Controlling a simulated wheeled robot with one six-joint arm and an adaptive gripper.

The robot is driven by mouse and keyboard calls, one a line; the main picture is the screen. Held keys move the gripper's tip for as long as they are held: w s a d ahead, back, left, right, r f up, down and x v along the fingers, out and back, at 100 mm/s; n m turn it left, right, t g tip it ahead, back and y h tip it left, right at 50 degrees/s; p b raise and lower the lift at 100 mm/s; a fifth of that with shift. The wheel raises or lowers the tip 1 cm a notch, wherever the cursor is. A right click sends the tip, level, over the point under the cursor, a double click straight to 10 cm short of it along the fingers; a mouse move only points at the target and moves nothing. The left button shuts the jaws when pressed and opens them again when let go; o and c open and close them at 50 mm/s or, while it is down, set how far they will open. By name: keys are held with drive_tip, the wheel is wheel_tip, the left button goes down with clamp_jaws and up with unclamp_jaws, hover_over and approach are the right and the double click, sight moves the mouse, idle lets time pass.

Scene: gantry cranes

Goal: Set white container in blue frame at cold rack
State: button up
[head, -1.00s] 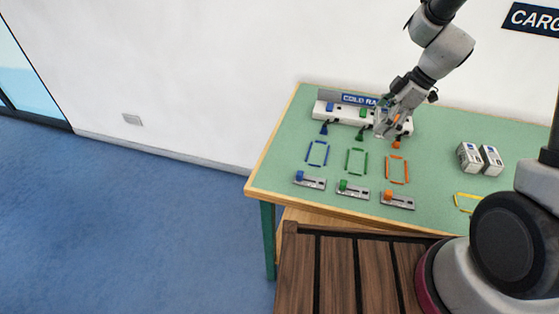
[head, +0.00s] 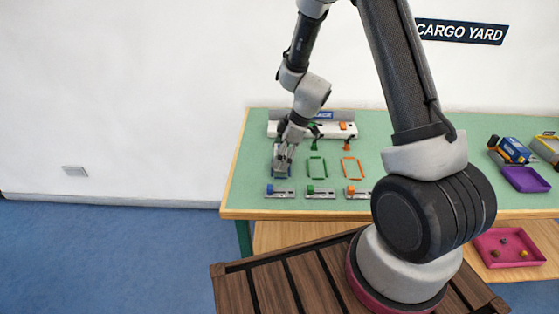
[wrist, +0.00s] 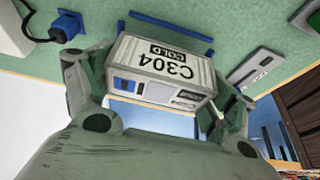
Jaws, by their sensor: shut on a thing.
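The white container (wrist: 158,72), marked C304 COLD, is between my gripper's two fingers in the wrist view. My gripper (head: 284,160) is shut on it at the left of the green table, over the blue frame (head: 274,171). Blue bars of this frame (wrist: 172,23) show beside the container in the wrist view. I cannot tell whether the container rests on the table or hangs just above it. The cold rack (head: 345,130) stands at the back of the table, its sign partly hidden by my arm.
A green frame (head: 317,167) and an orange frame (head: 352,168) lie to the right. Slider units, one with a blue knob (head: 279,191), line the front edge. A purple tray (head: 525,179) is at the far right.

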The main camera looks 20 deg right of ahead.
drive_tip(key=shift+f, duration=1)
drive_tip(key=shift+f, duration=0.1)
drive_tip(key=o, duration=0.9)
drive_tip(key=shift+o, duration=0.2)
drive_tip(key=s+d+r+m, duration=0.2)
drive_tip(key=s+d+r, duration=0.1)
drive_tip(key=r, duration=0.7)
drive_tip(key=s+d+r+m, duration=0.1)
drive_tip(key=s+d+r, duration=0.2)
drive_tip(key=r, duration=0.8)
drive_tip(key=s+d+r+m+t+h, duration=0.1)
drive_tip(key=s+d+r+m, duration=0.2)
drive_tip(key=s, duration=0.4)
drive_tip(key=s+d+r+m+t+h, duration=0.1)
drive_tip(key=s+d+r+m, duration=0.2)
drive_tip(key=s, duration=0.3)
drive_tip(key=s+d+r+m+h, duration=0.2)
drive_tip(key=s+d+r+m, duration=0.1)
drive_tip(key=s+r+m, duration=0.2)
drive_tip(key=shift+s+r+t, duration=0.35)
drive_tip(key=shift+s+t, duration=0.05)
drive_tip(key=shift+s, duration=0.9)
